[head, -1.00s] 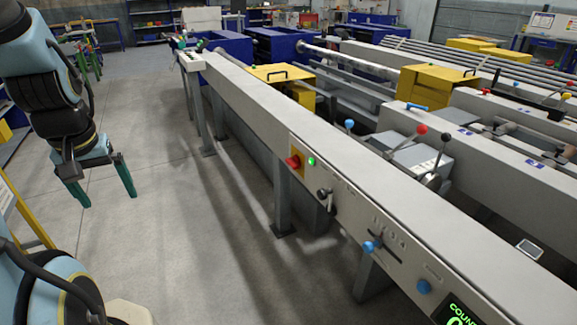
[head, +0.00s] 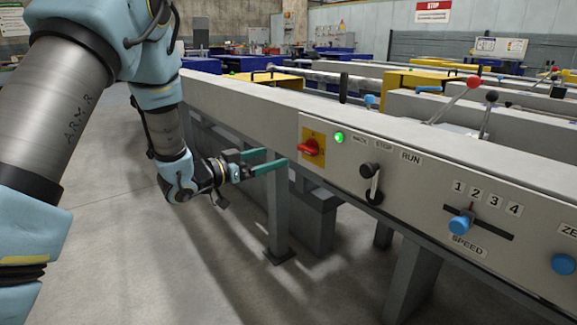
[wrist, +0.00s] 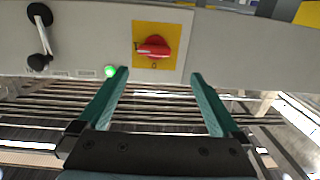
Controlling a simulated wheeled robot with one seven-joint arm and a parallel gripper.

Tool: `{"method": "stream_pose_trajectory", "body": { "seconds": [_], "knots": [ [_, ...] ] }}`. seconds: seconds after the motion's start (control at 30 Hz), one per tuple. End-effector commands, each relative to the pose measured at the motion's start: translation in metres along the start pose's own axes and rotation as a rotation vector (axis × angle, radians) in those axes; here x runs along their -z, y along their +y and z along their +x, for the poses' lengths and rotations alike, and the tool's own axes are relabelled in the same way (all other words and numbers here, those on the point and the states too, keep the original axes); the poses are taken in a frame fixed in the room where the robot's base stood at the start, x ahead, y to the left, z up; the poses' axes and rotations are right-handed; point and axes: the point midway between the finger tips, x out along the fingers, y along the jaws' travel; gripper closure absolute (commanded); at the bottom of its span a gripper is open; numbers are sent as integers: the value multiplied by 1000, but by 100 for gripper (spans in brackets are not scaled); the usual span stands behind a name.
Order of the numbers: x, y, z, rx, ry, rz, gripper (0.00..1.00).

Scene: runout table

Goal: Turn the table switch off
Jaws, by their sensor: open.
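The table switch (head: 311,147) is a red rotary knob on a yellow plate, on the front panel of the runout table (head: 240,103). Its grip lies roughly sideways in both views. A green lamp (head: 339,137) beside it is lit. My gripper (head: 277,158) is open and empty, just left of the switch in the head view and apart from it. In the wrist view the switch (wrist: 154,47) sits ahead of the gap between the two green fingers, roughly centred. A small mark like a 0 shows below the knob there.
A black lever (head: 371,182) by the RUN label is right of the switch. Further right are a blue speed slider (head: 460,225) and a blue knob (head: 563,263). Grey table legs (head: 278,215) stand below the panel. The floor to the left is clear.

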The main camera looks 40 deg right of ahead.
Motion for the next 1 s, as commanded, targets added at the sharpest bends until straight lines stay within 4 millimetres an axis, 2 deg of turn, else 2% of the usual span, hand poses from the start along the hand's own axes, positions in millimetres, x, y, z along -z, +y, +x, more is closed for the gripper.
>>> {"method": "stream_pose_trajectory", "body": {
  "seconds": [0.1, 0.27, 0.5, 0.7, 1.0],
  "knots": [
    [-4, 10, 8, -41, 23, -2, 0],
    [-2, 12, 26, -43, 25, -2, 0],
    [-1, 13, 71, -41, 25, 0, 0],
    [0, 13, 100, -39, 23, -1, 0],
    [1, 13, 113, -36, 23, -3, 0]
  ]
}}
